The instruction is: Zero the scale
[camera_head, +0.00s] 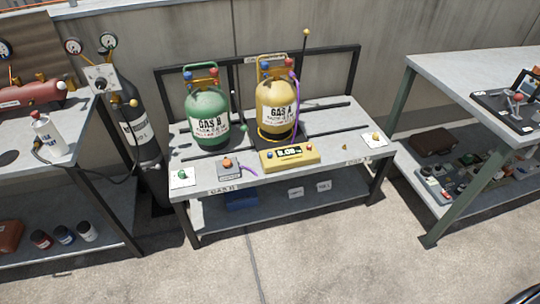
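The scale's yellow display box (302,160) sits at the front of the middle bench. Its dark readout shows small digits that look like 0.00 or 8.00, too small to be sure. It has small round buttons, one of them blue at its left. A yellow tank labelled GAS A (277,100) stands upright behind the box, on a dark platform (299,134). A purple hose hangs at the tank's right side. Neither of my grippers is in view.
A green GAS B tank (207,112) stands to the left on the middle bench (340,170). A dark cylinder (142,130) stands beside the left bench (75,170). The right bench (450,72) holds tools. Open concrete floor (310,250) lies in front.

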